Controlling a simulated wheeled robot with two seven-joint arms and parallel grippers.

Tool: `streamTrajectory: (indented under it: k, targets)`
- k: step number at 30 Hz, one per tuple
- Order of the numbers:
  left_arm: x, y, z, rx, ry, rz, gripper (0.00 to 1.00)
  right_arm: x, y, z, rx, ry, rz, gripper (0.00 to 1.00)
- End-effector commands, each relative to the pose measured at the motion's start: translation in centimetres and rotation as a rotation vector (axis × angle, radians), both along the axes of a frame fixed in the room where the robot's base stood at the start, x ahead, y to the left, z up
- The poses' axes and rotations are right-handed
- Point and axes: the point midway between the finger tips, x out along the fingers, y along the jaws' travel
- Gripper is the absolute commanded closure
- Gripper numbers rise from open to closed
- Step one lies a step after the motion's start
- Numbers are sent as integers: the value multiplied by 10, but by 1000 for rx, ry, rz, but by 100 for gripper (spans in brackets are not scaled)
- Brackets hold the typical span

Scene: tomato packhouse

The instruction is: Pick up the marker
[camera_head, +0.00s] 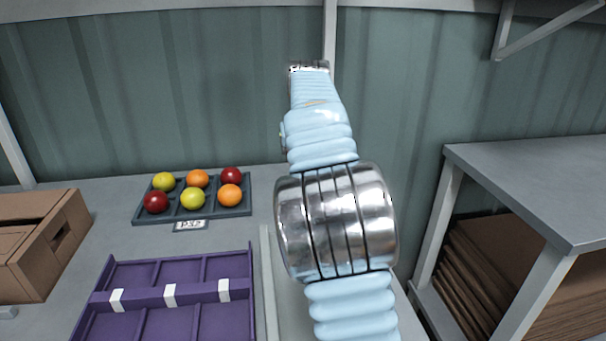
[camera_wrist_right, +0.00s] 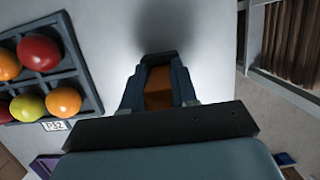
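I see no marker that I can make out in either view. My right arm rises through the middle of the head view, and its gripper is hidden there. In the right wrist view my right gripper (camera_wrist_right: 159,58) points down over bare grey tabletop. Its dark fingertips meet in one bar, with an orange-brown surface showing between the fingers behind them. I see nothing clearly held. My left gripper is in neither view.
A dark tray (camera_head: 243,209) of red, orange and yellow tomatoes stands at the back, with a label in front. A purple divided tray (camera_head: 170,294) lies nearer. A cardboard box (camera_head: 62,240) is at left. A grey shelf unit (camera_head: 535,180) with stacked cardboard stands at right.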

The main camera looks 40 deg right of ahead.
Motion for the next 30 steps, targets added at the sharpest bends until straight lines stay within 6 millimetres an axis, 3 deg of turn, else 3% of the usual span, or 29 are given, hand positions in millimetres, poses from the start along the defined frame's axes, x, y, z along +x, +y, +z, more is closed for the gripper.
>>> streamTrajectory:
  k: [3,11,19,27,30]
  targets:
    - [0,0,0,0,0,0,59,0,0,0,0,0,0,99]
    - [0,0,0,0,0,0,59,0,0,2,0,-1,0,99]
    - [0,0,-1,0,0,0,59,1,-1,31,-3,-3,-1,100]
    - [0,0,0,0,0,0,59,-25,44,92,-6,-3,2,100]
    - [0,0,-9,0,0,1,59,-40,69,101,-5,-2,4,100]
